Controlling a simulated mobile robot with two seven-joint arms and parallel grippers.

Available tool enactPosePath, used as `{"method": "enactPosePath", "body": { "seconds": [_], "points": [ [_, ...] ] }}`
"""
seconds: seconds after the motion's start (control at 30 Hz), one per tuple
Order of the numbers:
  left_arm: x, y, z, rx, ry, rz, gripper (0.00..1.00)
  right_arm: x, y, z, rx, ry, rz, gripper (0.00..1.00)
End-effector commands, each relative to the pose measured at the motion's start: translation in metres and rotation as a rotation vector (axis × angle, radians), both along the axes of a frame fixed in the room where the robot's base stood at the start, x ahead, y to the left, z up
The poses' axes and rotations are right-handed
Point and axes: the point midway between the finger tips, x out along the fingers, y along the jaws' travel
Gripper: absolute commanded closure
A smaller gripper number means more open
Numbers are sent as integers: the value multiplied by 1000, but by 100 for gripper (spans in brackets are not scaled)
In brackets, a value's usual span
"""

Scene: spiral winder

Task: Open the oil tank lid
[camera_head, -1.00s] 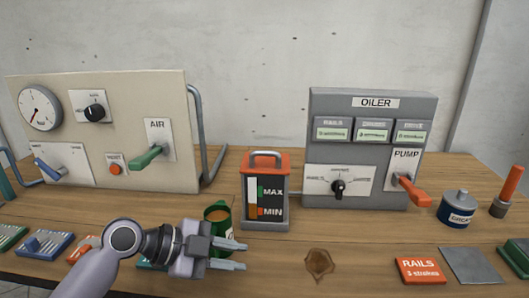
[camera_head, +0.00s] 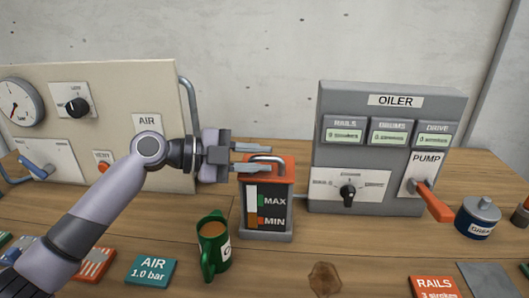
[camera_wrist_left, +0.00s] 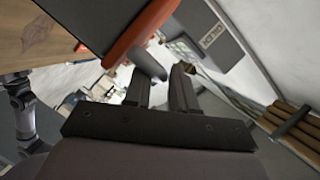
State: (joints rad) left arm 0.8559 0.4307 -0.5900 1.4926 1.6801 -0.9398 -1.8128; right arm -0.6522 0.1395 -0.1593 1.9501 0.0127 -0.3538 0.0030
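The oil tank (camera_head: 268,213) stands upright on the bench, with a dark front, MAX and MIN marks and a level window. Its orange lid (camera_head: 285,172) sits on top, with a grey loop handle (camera_head: 267,158). My left gripper (camera_head: 268,157) is open and level at the handle, its fingers pointing right. In the left wrist view, the left gripper (camera_wrist_left: 161,76) has a gap between its fingers, and the rounded grey handle (camera_wrist_left: 149,64) is close to the left fingertip. I cannot tell whether it touches. The orange lid (camera_wrist_left: 140,32) shows beyond. My right gripper is not in view.
A green mug (camera_head: 209,255) of brown liquid stands just left of the tank. The grey oiler panel (camera_head: 385,160) with an orange pump lever (camera_head: 435,204) is to the right. The beige air panel (camera_head: 100,125) is behind my left arm. Cards lie along the front.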

Motion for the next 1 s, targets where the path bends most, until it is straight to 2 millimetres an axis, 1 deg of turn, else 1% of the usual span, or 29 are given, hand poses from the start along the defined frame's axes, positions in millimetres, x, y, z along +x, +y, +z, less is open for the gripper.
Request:
{"method": "enactPosePath", "body": {
  "seconds": [0.03,0.17,0.43,0.47,0.5,0.53,0.8,1.0],
  "points": [
    [2,-6,1,-1,1,1,75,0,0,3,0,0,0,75],
    [5,-14,-3,1,-1,1,75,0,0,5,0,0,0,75],
    [5,-15,-4,1,0,2,75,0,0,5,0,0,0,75],
    [5,-15,-4,1,0,2,81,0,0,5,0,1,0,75],
    [5,-15,-4,1,0,2,94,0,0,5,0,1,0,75],
    [5,-15,-4,1,0,2,100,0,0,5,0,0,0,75],
    [6,-15,-3,0,11,1,100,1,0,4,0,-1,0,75],
    [9,-15,3,0,79,1,100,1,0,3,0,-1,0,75]
  ]
}}
